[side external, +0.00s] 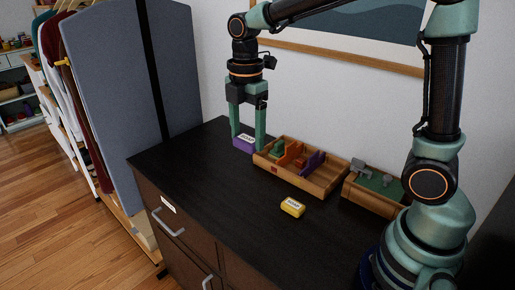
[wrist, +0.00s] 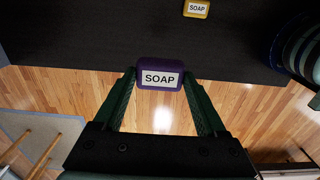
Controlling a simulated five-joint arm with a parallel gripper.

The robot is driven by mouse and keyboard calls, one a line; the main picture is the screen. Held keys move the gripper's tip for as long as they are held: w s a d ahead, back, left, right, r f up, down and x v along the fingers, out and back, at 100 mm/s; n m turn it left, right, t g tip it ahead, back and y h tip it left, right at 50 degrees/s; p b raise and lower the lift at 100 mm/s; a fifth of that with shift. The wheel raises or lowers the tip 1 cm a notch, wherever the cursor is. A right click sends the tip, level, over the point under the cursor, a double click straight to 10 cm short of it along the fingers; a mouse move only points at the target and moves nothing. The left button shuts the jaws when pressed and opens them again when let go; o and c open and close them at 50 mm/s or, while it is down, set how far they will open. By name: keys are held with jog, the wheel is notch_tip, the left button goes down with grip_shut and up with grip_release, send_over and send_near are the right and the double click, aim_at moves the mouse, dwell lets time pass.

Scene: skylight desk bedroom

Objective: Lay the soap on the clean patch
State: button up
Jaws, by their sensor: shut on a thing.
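My gripper (side external: 247,140) points down near the far end of the dark desk top (side external: 210,160). It is shut on a purple soap (side external: 244,145) with a white SOAP label. In the wrist view the purple soap (wrist: 160,86) sits between the two green fingertips, label facing the camera. I cannot tell whether it touches the desk. A yellow soap (side external: 292,207) with a similar label lies on the desk nearer the front; it also shows at the top of the wrist view (wrist: 196,9). I cannot make out a distinct clean patch in either view.
A wooden divided tray (side external: 325,184) with green, orange and purple parts stands right of my gripper. A second wooden box (side external: 372,200) with a green inside stands further right. The desk's left front part is clear. A grey panel (side external: 120,75) stands beyond the desk's left edge.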

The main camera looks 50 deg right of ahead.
send_over(242, 199)
notch_tip(242, 199, down, 21)
jog(key=shift+s+r, duration=0.1)
jog(key=shift+r, duration=0.1)
dwell(0.4)
jog(key=shift+f, duration=0.1)
jog(key=o, duration=1.3)
notch_tip(242, 199, up, 12)
jog(key=shift+s+d+r+m+t, duration=0.25)
jog(key=shift+s+r+m+t, duration=0.7)
jog(key=shift+s+r+m, duration=1.65)
jog(key=shift+s+d+r+m+t, duration=0.3)
jog(key=shift+s+r+m+t, duration=0.9)
jog(key=shift+s+m, duration=1.65)
jog(key=shift+s+d+r+m+t, duration=0.25)
jog(key=shift+s+r+m+t, duration=0.4)
jog(key=shift+s+r+m, duration=2.15)
